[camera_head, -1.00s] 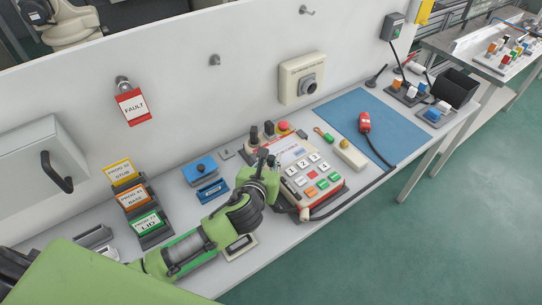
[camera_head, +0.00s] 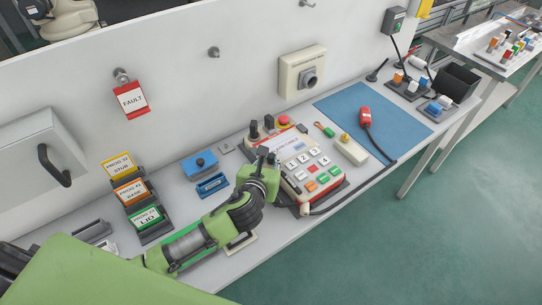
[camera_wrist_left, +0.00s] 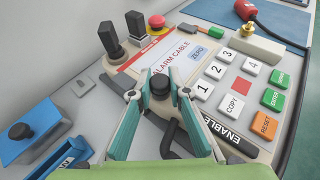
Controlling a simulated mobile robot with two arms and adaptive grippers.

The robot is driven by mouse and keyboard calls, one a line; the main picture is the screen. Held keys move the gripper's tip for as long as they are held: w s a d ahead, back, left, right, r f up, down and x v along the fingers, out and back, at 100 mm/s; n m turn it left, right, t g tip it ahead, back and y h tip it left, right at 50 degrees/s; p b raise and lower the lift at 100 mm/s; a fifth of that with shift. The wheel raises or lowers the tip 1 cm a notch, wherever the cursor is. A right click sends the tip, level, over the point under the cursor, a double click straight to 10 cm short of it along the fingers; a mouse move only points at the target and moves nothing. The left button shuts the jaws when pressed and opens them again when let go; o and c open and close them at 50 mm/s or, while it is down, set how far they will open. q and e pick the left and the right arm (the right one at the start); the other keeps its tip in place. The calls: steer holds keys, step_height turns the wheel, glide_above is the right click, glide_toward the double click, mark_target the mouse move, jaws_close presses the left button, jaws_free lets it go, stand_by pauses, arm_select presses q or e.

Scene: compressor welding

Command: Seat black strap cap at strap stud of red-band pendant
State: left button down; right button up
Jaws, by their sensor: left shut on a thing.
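The pendant (camera_head: 325,181) lies on the bench, pale with a red edge, number keys and a red mushroom button. It fills much of the left wrist view (camera_wrist_left: 217,70), where a red band crosses its upper end. My left gripper (camera_head: 264,157) is over the pendant's near left side. In the left wrist view its teal fingers (camera_wrist_left: 160,92) are shut on a small round black cap (camera_wrist_left: 160,83). The cap appears above the pendant's face; I cannot tell whether it touches. I cannot make out the strap stud. My right gripper is not in view.
Two black upright knobs (camera_wrist_left: 110,39) stand at the pendant's upper left. Blue boxes (camera_head: 200,164) and a label rack (camera_head: 146,219) are to the left.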

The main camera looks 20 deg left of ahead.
arm_select(q)
steer(key=shift+f, duration=0.45)
stand_by(0.7)
steer(key=c, duration=1.8)
jaws_free()
steer(key=shift+c, duration=0.2)
steer(key=shift+s, duration=0.1)
steer(key=v, duration=1.1)
steer(key=shift+s+r, duration=0.15)
steer(key=shift+s, duration=0.25)
